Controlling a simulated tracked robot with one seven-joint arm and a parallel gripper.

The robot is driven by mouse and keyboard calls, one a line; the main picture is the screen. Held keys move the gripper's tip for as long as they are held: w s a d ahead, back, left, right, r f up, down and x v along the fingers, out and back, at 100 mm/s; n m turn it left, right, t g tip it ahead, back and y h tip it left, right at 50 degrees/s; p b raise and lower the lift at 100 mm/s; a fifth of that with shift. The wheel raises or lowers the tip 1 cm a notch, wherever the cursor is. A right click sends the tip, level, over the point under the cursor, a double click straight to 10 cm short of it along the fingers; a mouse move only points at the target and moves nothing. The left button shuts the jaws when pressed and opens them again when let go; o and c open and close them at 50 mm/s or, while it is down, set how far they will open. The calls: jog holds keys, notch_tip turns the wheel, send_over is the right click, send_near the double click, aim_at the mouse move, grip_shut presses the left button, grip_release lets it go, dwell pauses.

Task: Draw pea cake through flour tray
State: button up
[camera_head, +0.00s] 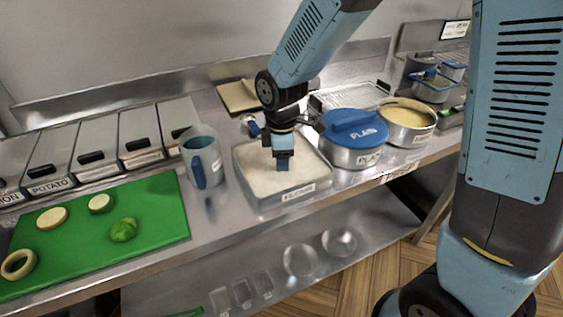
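The flour tray (278,201), a metal tray with a label on its front, stands in the middle of the counter and is filled with pale flour. My gripper (283,167) points straight down over the tray, its fingertips at or in the flour. The fingers hide what may be between them, and I cannot tell whether they are open or shut. A round, lumpy green piece (123,229), possibly a pea cake, lies on the green board (165,222) at the left, apart from my gripper.
A blue jug (202,158) stands close left of the tray. A blue-lidded pot (352,137) and a pan of yellow batter (406,122) stand to its right. Pale slices (52,217) share the board. Labelled lidded bins (96,160) line the back left.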

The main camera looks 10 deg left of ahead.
jog(key=shift+a, duration=0.8)
jog(key=shift+d, duration=0.1)
jog(key=shift+d, duration=0.55)
jog(key=shift+r, duration=0.1)
jog(key=shift+r, duration=3.9)
jog(key=shift+r, duration=0.1)
notch_tip(320, 180, up, 3)
jog(key=shift+f, duration=0.1)
